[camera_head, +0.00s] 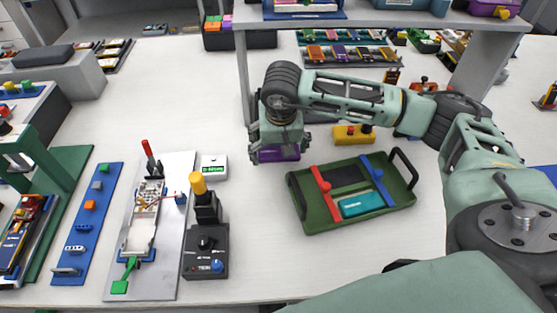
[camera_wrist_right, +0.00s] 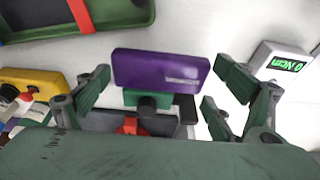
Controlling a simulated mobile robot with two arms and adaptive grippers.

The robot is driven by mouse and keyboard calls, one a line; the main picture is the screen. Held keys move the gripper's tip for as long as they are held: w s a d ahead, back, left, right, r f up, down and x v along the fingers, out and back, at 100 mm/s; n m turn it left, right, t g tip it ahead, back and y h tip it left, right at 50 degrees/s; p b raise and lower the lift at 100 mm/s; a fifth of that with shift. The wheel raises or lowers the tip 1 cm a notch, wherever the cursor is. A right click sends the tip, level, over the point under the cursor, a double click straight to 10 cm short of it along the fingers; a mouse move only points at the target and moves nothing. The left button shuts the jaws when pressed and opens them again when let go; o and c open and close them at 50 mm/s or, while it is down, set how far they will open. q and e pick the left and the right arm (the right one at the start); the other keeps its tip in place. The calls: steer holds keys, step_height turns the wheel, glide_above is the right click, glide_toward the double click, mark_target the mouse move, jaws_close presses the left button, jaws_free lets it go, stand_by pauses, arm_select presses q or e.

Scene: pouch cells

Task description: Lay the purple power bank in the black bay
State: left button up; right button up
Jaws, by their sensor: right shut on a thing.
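The purple power bank (camera_head: 278,153) is at my right gripper (camera_head: 276,150), left of the green tray (camera_head: 310,226). The black bay (camera_head: 347,176) is a dark rectangle in the tray, between a raised red strap (camera_head: 322,184) and a raised blue strap (camera_head: 377,180). It looks empty. A teal power bank (camera_head: 362,205) lies in front of it in the tray. My left gripper is not in view.
A white display box (camera_head: 214,167) and a black unit with a yellow-topped lever (camera_head: 205,250) stand left of the gripper. A yellow block (camera_head: 352,134) lies behind the tray. A grey shelf post (camera_head: 244,85) rises behind the gripper. The tray has a dark handle (camera_head: 405,165).

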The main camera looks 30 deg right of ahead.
mark_target(279, 154)
step_height(279, 154, down, 4)
steer(key=shift+r+b, duration=0.1)
steer(key=shift+b, duration=0.85)
steer(key=shift+w+f, duration=0.1)
steer(key=shift+f, duration=0.15)
steer(key=shift+r, duration=0.1)
steer(key=shift+f, duration=0.2)
steer(key=o, duration=1.3)
steer(key=shift+c, duration=0.2)
steer(key=shift+r, duration=0.15)
